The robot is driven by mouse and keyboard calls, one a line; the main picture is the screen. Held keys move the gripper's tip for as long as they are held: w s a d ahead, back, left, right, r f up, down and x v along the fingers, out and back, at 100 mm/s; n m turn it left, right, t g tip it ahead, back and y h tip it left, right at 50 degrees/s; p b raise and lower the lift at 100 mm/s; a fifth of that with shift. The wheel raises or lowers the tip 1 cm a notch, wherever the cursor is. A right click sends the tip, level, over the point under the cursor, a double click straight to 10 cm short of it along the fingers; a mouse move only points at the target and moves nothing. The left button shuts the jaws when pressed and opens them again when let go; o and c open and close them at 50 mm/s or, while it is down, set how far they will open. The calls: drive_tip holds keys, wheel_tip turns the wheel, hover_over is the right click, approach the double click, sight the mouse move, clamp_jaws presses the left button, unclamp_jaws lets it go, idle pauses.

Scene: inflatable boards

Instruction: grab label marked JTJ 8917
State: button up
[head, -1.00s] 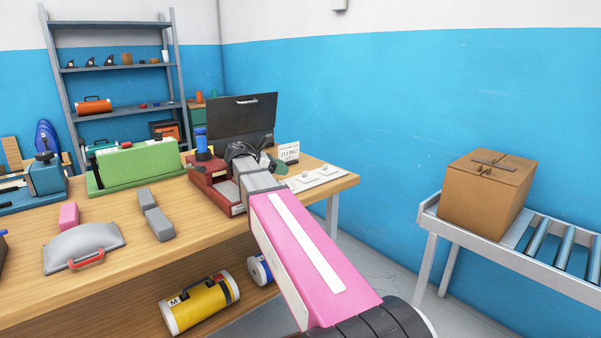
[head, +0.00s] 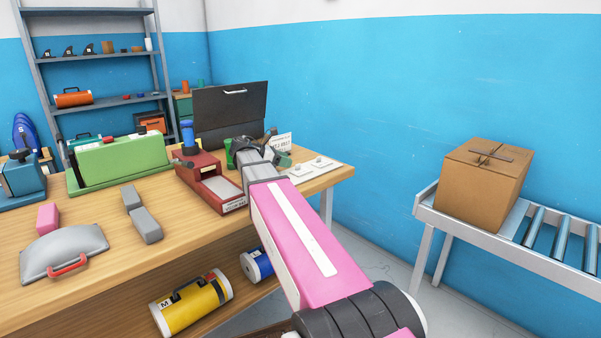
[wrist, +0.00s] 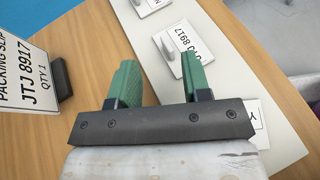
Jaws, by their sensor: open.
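A packing slip (wrist: 35,75) stands at the left of the wrist view and reads JTJ 8917, QTY 1; it also shows in the head view (head: 281,142). A pale board (wrist: 225,65) bears several white labels with raised tabs. The middle label (wrist: 183,50) shows 8917, upside down; its letters are hard to read. Another label (wrist: 150,4) is cut off at the top, and a third (wrist: 257,115) is mostly behind my gripper. My gripper (wrist: 157,72) is open and empty, its green fingers above the board's left edge, the right one overlapping the middle label in view.
The board (head: 316,167) lies near the wooden table's (head: 100,235) right end. A red device (head: 207,178) and an open dark lid (head: 232,112) stand beside my gripper. A cardboard box (head: 483,185) sits on a roller conveyor (head: 540,245) at the right.

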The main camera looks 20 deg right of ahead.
sight(295, 170)
drive_tip(key=x, duration=0.4)
drive_tip(key=shift+s+d+f, duration=0.1)
drive_tip(key=shift+s+d, duration=0.2)
clamp_jaws()
